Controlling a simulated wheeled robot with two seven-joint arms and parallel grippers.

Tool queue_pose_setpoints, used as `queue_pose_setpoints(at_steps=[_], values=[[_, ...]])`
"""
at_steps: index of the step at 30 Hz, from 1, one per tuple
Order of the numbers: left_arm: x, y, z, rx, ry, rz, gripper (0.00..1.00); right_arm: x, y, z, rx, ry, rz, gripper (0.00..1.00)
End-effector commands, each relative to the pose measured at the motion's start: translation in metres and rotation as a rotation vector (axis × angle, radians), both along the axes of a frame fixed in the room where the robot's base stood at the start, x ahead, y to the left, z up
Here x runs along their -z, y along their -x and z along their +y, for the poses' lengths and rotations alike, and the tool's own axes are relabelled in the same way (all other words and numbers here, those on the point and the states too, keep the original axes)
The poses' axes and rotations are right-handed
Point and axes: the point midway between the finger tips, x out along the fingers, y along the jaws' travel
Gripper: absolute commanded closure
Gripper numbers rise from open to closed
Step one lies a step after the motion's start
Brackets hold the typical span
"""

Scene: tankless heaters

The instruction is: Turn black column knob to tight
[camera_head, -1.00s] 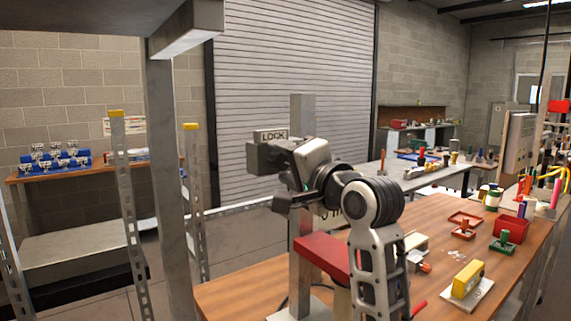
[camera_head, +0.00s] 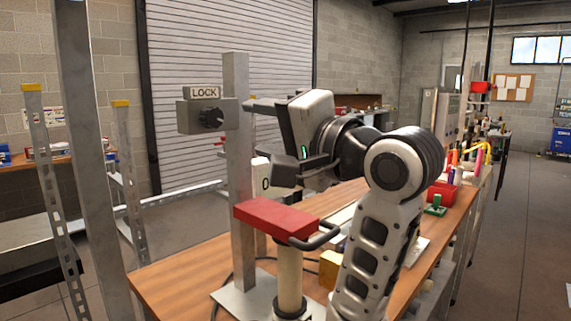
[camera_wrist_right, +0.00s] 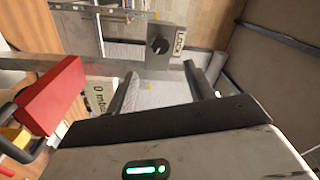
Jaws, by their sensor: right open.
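The black knob (camera_head: 211,118) sits on the front of a grey box fixed to an upright metal column (camera_head: 238,165). A "LOCK" label (camera_head: 205,92) stands above it. The knob also shows in the right wrist view (camera_wrist_right: 159,45), beyond the fingertips and roughly in line with the gap between them. My right gripper (camera_head: 262,143) is open and empty, to the right of the knob and apart from it. Its two fingers show in the right wrist view (camera_wrist_right: 161,75). My left gripper is not in view.
A red block with a dark handle (camera_head: 280,218) stands on a post just below my right gripper. The wooden table (camera_head: 185,270) carries the column's base plate. A metal frame post (camera_head: 85,150) stands at the left. A roller shutter (camera_head: 195,45) is behind.

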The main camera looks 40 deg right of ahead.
Motion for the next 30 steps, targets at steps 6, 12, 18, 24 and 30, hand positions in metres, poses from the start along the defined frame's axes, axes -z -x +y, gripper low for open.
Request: queue_pose_setpoints(at_steps=[6,12,18,24,30], values=[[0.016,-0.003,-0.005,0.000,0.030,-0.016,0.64,0.004,0.022,-0.004,0.007,0.000,-0.006,0.47],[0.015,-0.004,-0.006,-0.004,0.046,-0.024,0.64,0.003,0.035,-0.005,0.007,0.000,-0.001,0.47],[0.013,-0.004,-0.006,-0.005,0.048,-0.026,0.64,0.002,0.036,-0.005,0.006,-0.001,0.002,0.47],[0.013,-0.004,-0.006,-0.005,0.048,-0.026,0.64,0.002,0.036,-0.005,0.006,-0.001,0.001,0.47],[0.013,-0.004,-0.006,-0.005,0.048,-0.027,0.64,0.003,0.036,-0.005,0.006,-0.001,0.001,0.47]])
